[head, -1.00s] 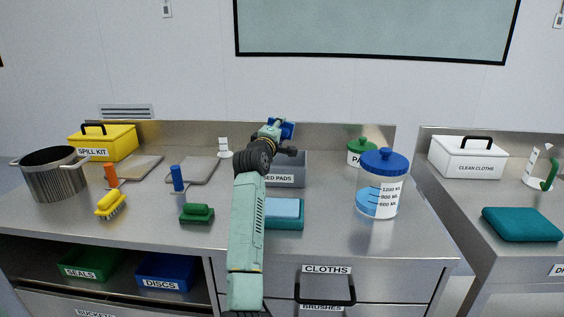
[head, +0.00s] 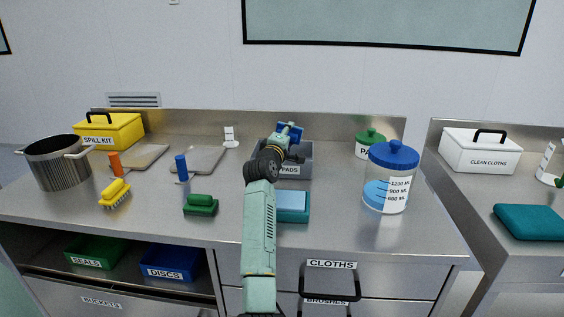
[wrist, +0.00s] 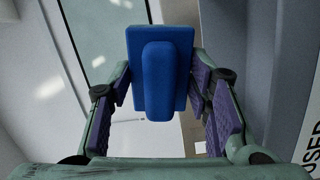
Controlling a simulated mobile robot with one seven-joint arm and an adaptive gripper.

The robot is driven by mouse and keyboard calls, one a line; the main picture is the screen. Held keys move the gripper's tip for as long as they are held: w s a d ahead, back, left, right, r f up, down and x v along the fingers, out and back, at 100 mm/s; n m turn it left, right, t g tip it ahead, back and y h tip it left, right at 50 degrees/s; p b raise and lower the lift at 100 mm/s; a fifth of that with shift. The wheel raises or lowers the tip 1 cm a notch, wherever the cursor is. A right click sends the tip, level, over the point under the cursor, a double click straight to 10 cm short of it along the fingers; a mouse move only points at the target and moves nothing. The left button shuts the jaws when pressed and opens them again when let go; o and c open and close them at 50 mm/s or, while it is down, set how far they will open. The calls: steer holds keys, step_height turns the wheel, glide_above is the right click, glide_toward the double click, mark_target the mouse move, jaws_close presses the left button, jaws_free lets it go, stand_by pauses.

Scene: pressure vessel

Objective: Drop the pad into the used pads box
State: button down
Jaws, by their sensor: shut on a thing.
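My gripper (wrist: 163,98) is shut on a blue pad (wrist: 160,70) with a raised grip, held between the purple finger pads in the wrist view. The pad (head: 288,131) also shows in the head view at the end of my arm, over the back part of the grey used pads box (head: 306,160). My wrist hides part of that box and its label. The box wall (wrist: 293,85), with part of its label, shows at the right of the wrist view. I cannot tell whether the pad is inside the rim.
A light-blue and teal block (head: 293,206) lies in front of the box. A green-lidded jar (head: 370,143) and a blue-lidded measuring jar (head: 389,178) stand to the right.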

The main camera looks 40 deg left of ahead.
steer(key=c, duration=0.8)
jaws_free()
steer(key=shift+o, duration=0.2)
steer(key=shift+r, duration=0.1)
step_height(320, 180, up, 10)
steer(key=shift+f, duration=0.1)
